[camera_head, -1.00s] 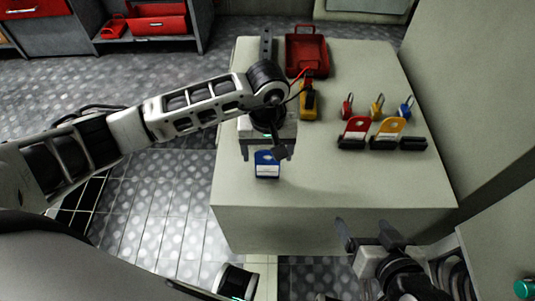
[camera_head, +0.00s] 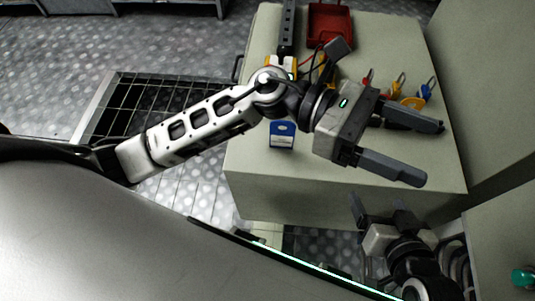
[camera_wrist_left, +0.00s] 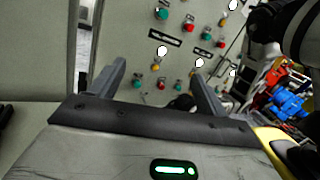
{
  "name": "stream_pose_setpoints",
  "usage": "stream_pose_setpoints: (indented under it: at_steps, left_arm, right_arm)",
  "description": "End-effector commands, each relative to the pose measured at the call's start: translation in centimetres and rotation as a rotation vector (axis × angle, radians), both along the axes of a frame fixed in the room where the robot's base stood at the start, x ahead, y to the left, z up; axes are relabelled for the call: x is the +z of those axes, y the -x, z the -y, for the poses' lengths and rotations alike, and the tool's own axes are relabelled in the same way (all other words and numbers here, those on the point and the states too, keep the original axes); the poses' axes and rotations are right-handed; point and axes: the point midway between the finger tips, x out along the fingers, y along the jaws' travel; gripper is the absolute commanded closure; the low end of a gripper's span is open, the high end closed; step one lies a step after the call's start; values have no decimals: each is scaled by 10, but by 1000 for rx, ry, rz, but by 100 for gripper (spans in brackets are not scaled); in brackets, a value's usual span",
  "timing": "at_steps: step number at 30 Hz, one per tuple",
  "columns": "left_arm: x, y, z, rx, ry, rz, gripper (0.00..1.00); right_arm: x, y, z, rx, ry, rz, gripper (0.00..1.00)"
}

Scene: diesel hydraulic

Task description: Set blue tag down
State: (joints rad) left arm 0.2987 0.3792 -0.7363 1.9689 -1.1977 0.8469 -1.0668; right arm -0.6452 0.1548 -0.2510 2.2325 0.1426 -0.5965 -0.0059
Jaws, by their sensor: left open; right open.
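The blue tag (camera_head: 282,135) has a pale label and stands by itself on the pale bench top (camera_head: 255,165), near the front left part. My left gripper (camera_head: 431,153) is open and empty. It is to the right of the tag and apart from it, over the bench, with its fingers pointing right. In the left wrist view, its two fingers (camera_wrist_left: 161,88) are apart with nothing held between them. My right gripper (camera_head: 380,204) is open and empty in front of the bench at the lower right.
A red tray (camera_head: 330,22) is at the bench's far end. Red, yellow and blue padlocks (camera_head: 425,92) stand at the right, with a yellow tag (camera_head: 412,103) partly hidden by my left gripper. A panel with coloured buttons (camera_wrist_left: 178,50) faces the left wrist camera. A tall cabinet borders the bench's right.

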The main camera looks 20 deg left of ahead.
Motion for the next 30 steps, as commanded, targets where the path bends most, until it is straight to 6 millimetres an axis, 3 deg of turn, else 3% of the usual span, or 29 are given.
stream_pose_setpoints:
  at_steps: [1,2,3,5,6,8,9,12,14,15,18,21,30]
  left_arm:
    - [21,-15,-10,111,183,-331,24]
    - [29,-28,-22,170,288,-529,24]
    - [31,-48,-41,244,429,-799,24]
    - [14,-75,-76,337,639,-1209,24]
    - [-9,-87,-101,391,779,-1478,24]
    - [-54,-91,-133,458,986,-1858,24]
    - [-85,-86,-151,493,1114,-2082,24]
    - [-147,-58,-176,548,1376,-2506,24]
    - [-172,-38,-183,569,1496,-2684,24]
    - [-185,-27,-186,-548,-1470,2615,24]
    - [-202,-7,-188,-504,-1406,2466,24]
    - [-207,-1,-189,-491,-1384,2420,24]
    - [-199,-1,-189,-491,-1388,2424,24]
  right_arm:
    - [0,0,0,0,0,1,21]
    - [0,0,0,0,0,1,21]
    - [1,-1,0,0,0,1,21]
    - [1,-1,0,0,-1,2,21]
    - [1,-1,0,0,0,3,21]
    - [1,-2,0,0,0,4,21]
    - [1,-2,0,0,0,4,21]
    - [1,-2,0,0,0,4,21]
    - [1,-2,0,1,-1,4,21]
    - [1,-2,-1,1,-1,3,21]
    - [1,-2,-1,1,-1,3,21]
    - [1,-2,-1,1,-1,3,21]
    - [10,-4,-1,-4,-5,9,21]
